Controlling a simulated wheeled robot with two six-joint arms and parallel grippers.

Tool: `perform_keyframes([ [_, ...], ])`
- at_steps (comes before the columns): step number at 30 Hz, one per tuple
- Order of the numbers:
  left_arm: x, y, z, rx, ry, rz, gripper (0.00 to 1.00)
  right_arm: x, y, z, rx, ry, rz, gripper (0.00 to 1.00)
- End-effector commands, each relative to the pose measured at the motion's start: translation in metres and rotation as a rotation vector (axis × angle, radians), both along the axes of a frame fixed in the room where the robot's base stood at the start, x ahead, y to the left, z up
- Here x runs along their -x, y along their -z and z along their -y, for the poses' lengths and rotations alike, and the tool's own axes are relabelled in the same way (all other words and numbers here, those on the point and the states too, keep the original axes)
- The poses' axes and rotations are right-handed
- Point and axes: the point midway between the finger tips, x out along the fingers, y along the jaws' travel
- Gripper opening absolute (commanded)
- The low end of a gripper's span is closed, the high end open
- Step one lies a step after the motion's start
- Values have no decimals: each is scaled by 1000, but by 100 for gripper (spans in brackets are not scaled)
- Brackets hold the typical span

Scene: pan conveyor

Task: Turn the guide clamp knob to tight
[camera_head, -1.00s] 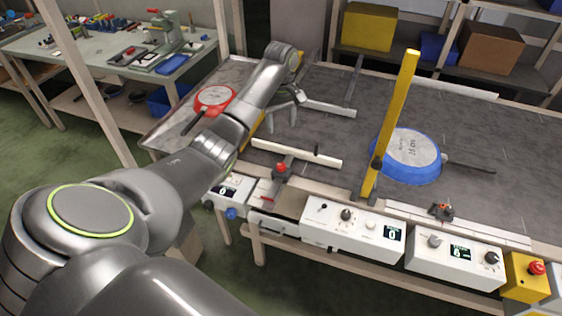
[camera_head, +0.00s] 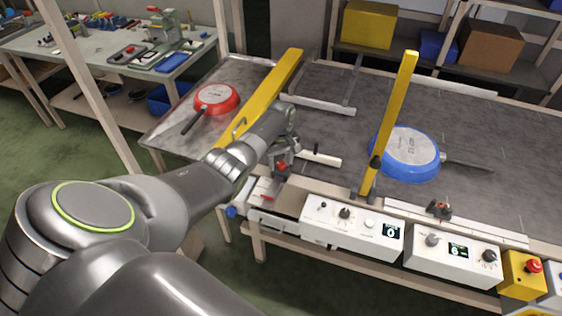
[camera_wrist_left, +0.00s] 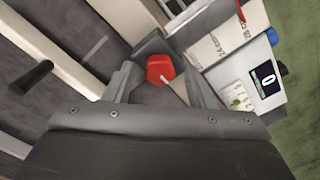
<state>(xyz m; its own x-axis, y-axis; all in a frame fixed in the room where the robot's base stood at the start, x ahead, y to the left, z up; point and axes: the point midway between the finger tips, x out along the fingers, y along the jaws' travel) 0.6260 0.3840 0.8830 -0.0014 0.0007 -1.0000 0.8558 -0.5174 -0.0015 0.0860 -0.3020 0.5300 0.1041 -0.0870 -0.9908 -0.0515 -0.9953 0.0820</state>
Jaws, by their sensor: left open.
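The guide clamp knob is red (camera_wrist_left: 160,69) with a pale pointer line, seen in the left wrist view. In the head view the knob (camera_head: 281,167) stands on the clamp at the conveyor's front edge. My left gripper (camera_wrist_left: 163,86) is open, with one finger on each side of the knob in the wrist view; I cannot tell whether they touch it. In the head view my left gripper (camera_head: 283,150) is just above and behind the clamp and hides part of it. The white guide rail (camera_head: 322,158) lies behind it, partly hidden. My right gripper is not in view.
A red pan (camera_head: 229,106) lies upside down on the left of the conveyor, a blue-rimmed pan (camera_head: 408,174) on the right. Yellow bars (camera_head: 278,79) and (camera_head: 391,120) cross the belt. A white control box (camera_head: 350,228) sits right of the clamp.

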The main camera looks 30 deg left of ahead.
Motion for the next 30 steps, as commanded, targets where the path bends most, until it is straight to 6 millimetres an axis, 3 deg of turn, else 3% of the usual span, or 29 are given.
perform_keyframes([
  [11, 0, 4, 0, 0, 1, 1, 50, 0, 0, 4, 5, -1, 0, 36],
  [21, 0, 4, 0, 1, 1, 1, 6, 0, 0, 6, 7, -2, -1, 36],
  [30, 0, 3, 0, 0, 36, 0, 6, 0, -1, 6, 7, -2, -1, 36],
])
